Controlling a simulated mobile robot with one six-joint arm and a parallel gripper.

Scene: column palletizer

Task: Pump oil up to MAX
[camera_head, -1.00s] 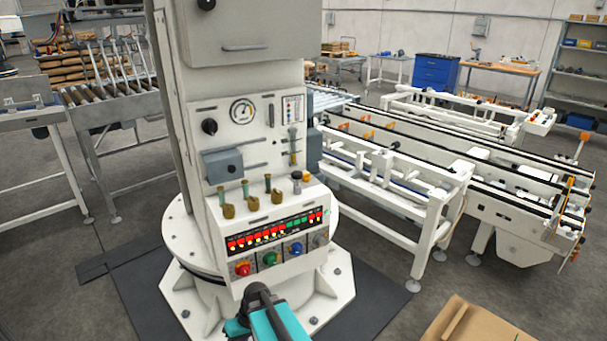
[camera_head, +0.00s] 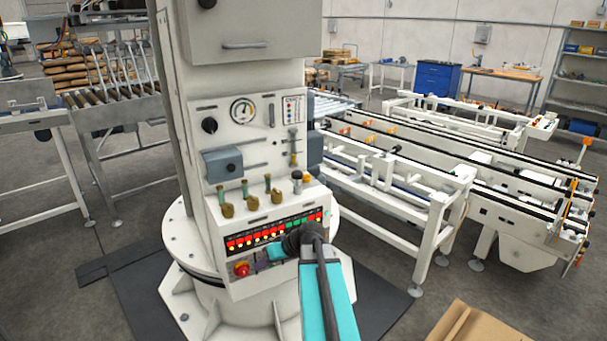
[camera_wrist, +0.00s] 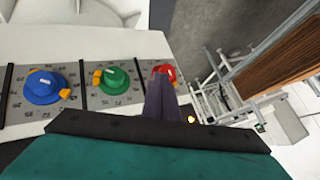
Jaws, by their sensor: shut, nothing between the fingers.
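The white column panel (camera_head: 238,160) carries a round dial gauge (camera_head: 242,111), a narrow vertical sight tube (camera_head: 293,146) at the right and a small black-topped plunger (camera_head: 297,178) on the ledge below it. Any oil level or MAX mark is too small to read. My gripper (camera_head: 258,260) is shut and empty, low in front of the knob row. In the wrist view its dark fingers (camera_wrist: 160,90) partly cover the red knob (camera_wrist: 165,71); whether they touch it I cannot tell. The green knob (camera_wrist: 113,80) and blue knob (camera_wrist: 43,87) show clearly there.
Several brass-based levers (camera_head: 252,203) stand on the ledge above a row of lit indicators (camera_head: 270,232). A grey box (camera_head: 222,165) juts from the panel. A conveyor frame (camera_head: 400,185) stands to the right and a cardboard box (camera_head: 480,325) at the lower right.

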